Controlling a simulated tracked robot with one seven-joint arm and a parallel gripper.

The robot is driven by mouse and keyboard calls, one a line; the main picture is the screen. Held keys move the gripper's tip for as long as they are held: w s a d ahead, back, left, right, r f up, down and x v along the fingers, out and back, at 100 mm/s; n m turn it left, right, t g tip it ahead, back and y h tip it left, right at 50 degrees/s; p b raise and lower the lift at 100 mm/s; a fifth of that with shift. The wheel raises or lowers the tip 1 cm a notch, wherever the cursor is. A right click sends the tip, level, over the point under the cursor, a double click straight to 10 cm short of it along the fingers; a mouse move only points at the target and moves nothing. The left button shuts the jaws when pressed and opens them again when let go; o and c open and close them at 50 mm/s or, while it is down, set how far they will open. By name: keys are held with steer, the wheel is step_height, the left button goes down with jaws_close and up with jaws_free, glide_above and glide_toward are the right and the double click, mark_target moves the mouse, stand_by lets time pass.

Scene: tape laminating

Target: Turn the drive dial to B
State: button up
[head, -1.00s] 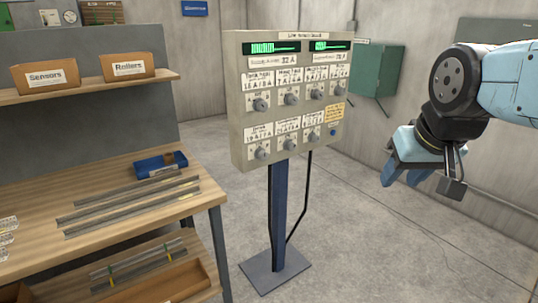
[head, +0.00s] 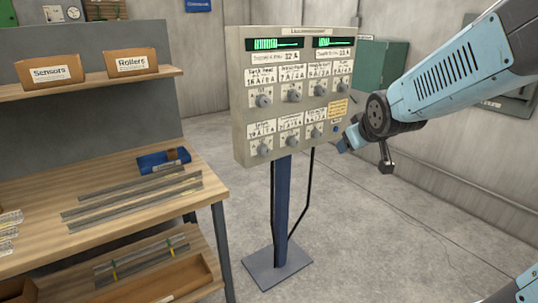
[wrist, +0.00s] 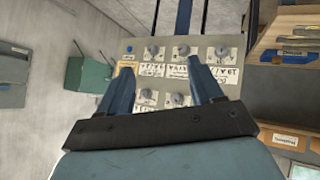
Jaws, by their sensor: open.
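The control panel (head: 240,100) is a beige box on a blue post, with two rows of round grey dials under white labels. The lower row has a left dial (head: 265,150), a middle dial (head: 291,142) and a right dial (head: 315,132). The label print is too small to tell which is the drive dial or where B lies. My gripper (head: 346,146) is open and empty, just right of the panel's lower right edge. In the wrist view, the panel (wrist: 205,73) appears upside down, beyond and between my spread fingers (wrist: 161,72); they partly cover its labels.
A wooden workbench (head: 120,205) stands left of the panel, with metal strips and a blue tray (head: 160,162). A green cabinet (head: 383,65) hangs on the wall behind. Black cables (head: 312,190) run down beside the blue post (head: 281,205).

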steer(key=w+a+f+n+t+y, duration=0.1)
steer(key=w+a+f+n+t, duration=0.2)
steer(key=w, duration=0.4)
steer(key=n+t+y, duration=0.2)
steer(key=n+y, duration=0.6)
glide_toward(268, 153)
steer(key=x, duration=0.9)
steer(key=shift+w+a, duration=0.2)
steer(key=shift+c, duration=0.2)
